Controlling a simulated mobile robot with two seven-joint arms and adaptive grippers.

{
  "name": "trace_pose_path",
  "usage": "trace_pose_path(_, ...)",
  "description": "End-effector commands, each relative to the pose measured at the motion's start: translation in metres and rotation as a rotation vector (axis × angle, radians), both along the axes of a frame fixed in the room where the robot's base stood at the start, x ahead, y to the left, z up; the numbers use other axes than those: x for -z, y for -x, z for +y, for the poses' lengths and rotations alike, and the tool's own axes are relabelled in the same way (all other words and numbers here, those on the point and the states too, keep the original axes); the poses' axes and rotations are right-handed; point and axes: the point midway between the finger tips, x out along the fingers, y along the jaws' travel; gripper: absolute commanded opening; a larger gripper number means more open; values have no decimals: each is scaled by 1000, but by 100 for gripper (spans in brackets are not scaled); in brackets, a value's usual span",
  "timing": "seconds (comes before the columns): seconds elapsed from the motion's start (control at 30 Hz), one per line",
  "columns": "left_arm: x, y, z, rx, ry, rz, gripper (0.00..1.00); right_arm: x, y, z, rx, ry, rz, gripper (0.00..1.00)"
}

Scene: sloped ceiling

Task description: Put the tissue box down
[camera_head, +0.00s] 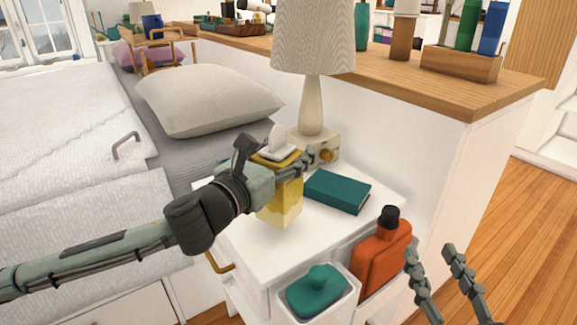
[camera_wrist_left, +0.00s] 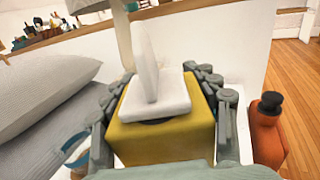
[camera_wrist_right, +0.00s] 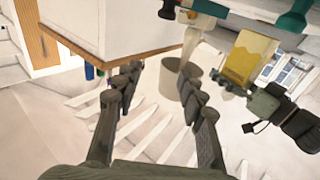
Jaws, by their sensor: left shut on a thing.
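The yellow tissue box (camera_head: 281,207), with a white top and a white tissue, is upright over the white nightstand (camera_head: 330,228). My left gripper (camera_head: 279,165) is shut on it, and the left wrist view shows its fingers on both sides of the box (camera_wrist_left: 165,140). Whether the box's bottom touches the nightstand top I cannot tell. The box also shows in the right wrist view (camera_wrist_right: 249,58). My right gripper (camera_head: 431,250) is open and empty in front of the nightstand, at the lower right; its spread fingers show in the right wrist view (camera_wrist_right: 161,72).
A teal book (camera_head: 337,191) lies right of the box. An orange bottle (camera_head: 382,250) and a teal item (camera_head: 318,290) are at the front. The bed with a grey pillow (camera_head: 208,100) is left.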

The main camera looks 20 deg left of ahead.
Motion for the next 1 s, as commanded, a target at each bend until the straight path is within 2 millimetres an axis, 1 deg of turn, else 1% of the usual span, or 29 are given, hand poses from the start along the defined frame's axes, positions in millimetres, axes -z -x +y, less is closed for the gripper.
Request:
trace_pose_path(0.03, 9, 0, 0, 0, 2, 1, 8, -7, 2, 4, -9, -23, -44, 40)
trace_pose_path(0.1, 17, 0, 0, 0, 1, 2, 8, -22, 5, 9, -20, -56, -110, 40)
trace_pose_path(0.2, 25, 0, 0, 0, 3, 2, 8, -41, 11, 14, -34, -99, -191, 40)
trace_pose_path(0.3, 30, 0, 0, 0, 2, 1, 8, -53, 16, 17, -42, -127, -244, 40)
trace_pose_path(0.43, 31, 0, 0, 0, 1, -1, 8, -60, 18, 18, -45, -139, -267, 40)
trace_pose_path(0.63, 30, 0, 0, 0, 1, -1, 8, -60, 18, 17, -45, -139, -267, 40)
trace_pose_path(0.77, 34, 0, 0, 0, 2, 1, 8, -61, 19, 17, -45, -144, -281, 40)
trace_pose_path(0.8, 34, 0, 0, 0, 2, 1, 63, -62, 18, 17, -45, -144, -282, 40)
trace_pose_path(0.97, 34, 0, 0, 0, 2, 1, 83, -62, 18, 17, -45, -144, -281, 40)
trace_pose_path(1.0, 34, 0, 0, 0, 2, 1, 83, -62, 18, 17, -45, -144, -281, 40)
